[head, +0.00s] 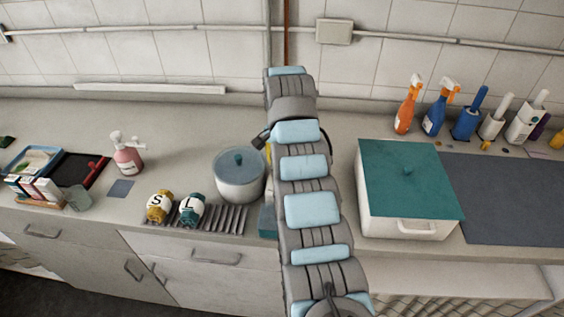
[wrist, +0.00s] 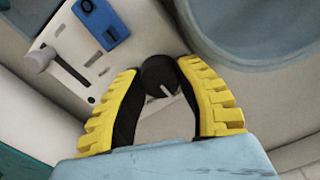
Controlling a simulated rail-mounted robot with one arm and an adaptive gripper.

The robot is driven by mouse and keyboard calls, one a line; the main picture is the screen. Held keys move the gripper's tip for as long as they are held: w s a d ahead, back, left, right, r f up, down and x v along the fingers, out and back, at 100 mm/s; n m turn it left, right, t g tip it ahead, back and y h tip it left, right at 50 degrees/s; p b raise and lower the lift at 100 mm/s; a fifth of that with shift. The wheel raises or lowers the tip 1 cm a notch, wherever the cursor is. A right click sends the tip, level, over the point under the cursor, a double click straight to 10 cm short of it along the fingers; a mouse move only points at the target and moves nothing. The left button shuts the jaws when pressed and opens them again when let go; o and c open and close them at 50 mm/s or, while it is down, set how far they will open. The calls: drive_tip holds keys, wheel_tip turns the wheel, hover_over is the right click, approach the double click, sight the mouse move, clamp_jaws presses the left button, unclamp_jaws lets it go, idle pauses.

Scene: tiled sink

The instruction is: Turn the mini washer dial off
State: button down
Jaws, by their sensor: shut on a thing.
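In the wrist view, a round black dial (wrist: 158,77) with a white pointer line sits between the two yellow fingers of my gripper (wrist: 159,70). The fingertips are closed around the dial's sides. The pointer line slants toward the lower right of that view. In the head view my arm covers the dial and most of the gripper; only a bit of yellow shows at the arm's left edge. A round white pot-like tub with a grey lid (head: 239,165) stands just left of my arm; I cannot tell if it is the mini washer.
A white panel with a blue piece (wrist: 101,22) and a grey knobbed lever (wrist: 42,59) lies left of the dial in the wrist view. A white box with a teal lid (head: 407,178) stands right of my arm.

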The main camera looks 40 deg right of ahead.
drive_tip(key=shift+f, duration=0.1)
drive_tip(key=c, duration=0.9)
unclamp_jaws()
drive_tip(key=shift+r, duration=0.2)
drive_tip(key=shift+r, duration=3.6)
